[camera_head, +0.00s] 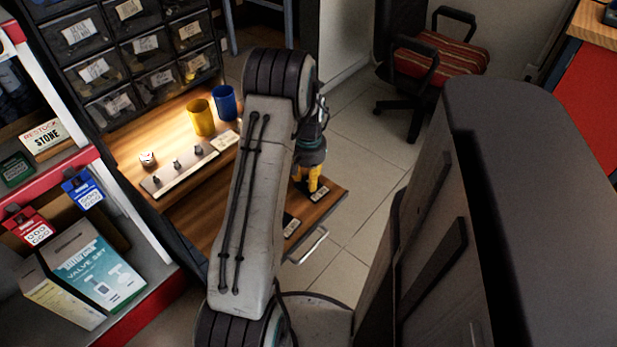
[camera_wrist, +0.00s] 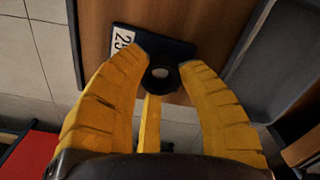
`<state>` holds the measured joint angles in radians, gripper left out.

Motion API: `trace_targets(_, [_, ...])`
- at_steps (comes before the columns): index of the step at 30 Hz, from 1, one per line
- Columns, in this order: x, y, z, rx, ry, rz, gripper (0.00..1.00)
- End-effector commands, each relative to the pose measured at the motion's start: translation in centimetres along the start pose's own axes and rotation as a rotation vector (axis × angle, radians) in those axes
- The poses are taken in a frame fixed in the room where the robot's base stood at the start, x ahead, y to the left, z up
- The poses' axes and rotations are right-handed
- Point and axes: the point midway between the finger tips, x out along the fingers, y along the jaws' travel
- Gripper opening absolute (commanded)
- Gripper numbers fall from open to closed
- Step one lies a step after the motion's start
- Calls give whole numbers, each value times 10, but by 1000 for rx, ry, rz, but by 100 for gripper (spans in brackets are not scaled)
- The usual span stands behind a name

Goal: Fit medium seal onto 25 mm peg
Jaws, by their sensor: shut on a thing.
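My gripper (camera_wrist: 160,75) has its yellow fingers closed around a dark ring, the seal (camera_wrist: 161,87), with a pale hole facing the wrist camera. Below it is a dark pad (camera_wrist: 180,47) with a white label (camera_wrist: 121,41) reading 25; I cannot tell whether the ring still touches the pad. In the head view my gripper (camera_head: 309,181) is at the bench's right end, partly behind my arm, and the seal is hidden there. A pale plate (camera_head: 168,183) with several short pegs, among them a middle one (camera_head: 177,165), lies on the bench to the left. Peg sizes are unreadable.
A yellow cup (camera_head: 201,117) and a blue cup (camera_head: 225,102) stand behind the peg plate. A small round item (camera_head: 147,159) sits near its left end. Drawer bins (camera_head: 140,45) rise behind the bench (camera_head: 195,220). A shelf with a valve-set box (camera_head: 97,268) is at left.

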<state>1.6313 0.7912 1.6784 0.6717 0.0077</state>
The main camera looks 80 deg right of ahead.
Motion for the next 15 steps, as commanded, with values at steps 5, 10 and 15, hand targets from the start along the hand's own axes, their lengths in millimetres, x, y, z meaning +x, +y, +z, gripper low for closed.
trace_targets(5, [-5,0,0,0,1,0,23])
trace_targets(10, [-10,0,0,0,1,0,23])
trace_targets(15, [-14,0,0,0,1,0,23])
